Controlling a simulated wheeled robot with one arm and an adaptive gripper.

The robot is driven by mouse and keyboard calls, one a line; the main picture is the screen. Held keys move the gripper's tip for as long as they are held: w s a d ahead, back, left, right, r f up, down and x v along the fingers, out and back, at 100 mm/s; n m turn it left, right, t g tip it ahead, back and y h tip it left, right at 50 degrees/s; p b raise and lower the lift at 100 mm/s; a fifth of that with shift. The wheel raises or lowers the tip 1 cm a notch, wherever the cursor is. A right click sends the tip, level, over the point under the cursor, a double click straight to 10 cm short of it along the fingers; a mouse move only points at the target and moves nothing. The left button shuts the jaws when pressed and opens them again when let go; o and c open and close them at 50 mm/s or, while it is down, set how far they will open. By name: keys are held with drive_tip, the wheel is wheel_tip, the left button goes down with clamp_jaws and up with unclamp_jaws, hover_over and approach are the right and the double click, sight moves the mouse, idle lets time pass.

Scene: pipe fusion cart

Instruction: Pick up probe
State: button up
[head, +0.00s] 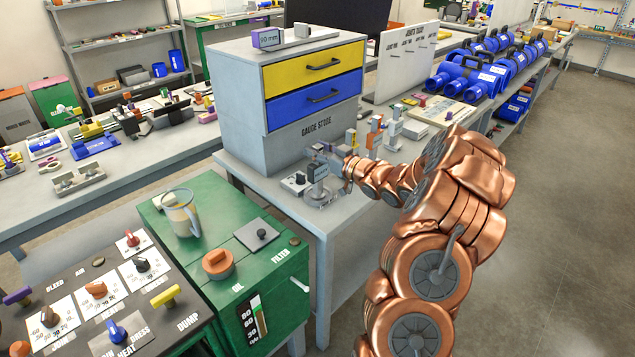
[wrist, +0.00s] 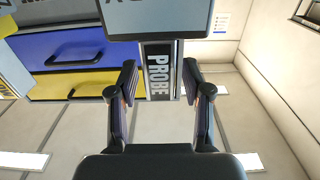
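The probe (wrist: 160,72) shows in the wrist view as an upright grey post with a dark "PROBE" label, below a wide dark grey block that is cut off by the top edge. My gripper (wrist: 159,78) is open, with one finger on each side of the labelled post. A gap shows between the post and each finger. In the head view my gripper (head: 327,156) is at the near corner of the grey bench, beside a small upright grey device (head: 317,173) that looks like the probe. My fingers partly cover it there, so contact is hard to judge.
The gauge store cabinet (head: 313,131) stands close behind on the bench. Several small gauges (head: 376,133) stand to the right of my gripper. A green oil and filter unit (head: 215,262) is in front. Open floor (head: 570,220) lies at the right.

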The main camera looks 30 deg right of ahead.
clamp_jaws()
drive_tip(key=shift+r, duration=0.15)
idle(0.6)
drive_tip(key=shift+r+b, duration=0.65)
drive_tip(key=shift+r, duration=0.65)
drive_tip(key=shift+s+r, duration=0.1)
drive_tip(key=shift+r, duration=0.3)
drive_tip(key=s+a+r+b, duration=0.1)
drive_tip(key=s+a+b, duration=0.3)
drive_tip(key=s, duration=1)
drive_tip(key=shift+s+a+r, duration=0.2)
drive_tip(key=shift+s+a, duration=0.05)
drive_tip(key=shift+a, duration=0.85)
drive_tip(key=shift+c, duration=2.2)
unclamp_jaws()
clamp_jaws()
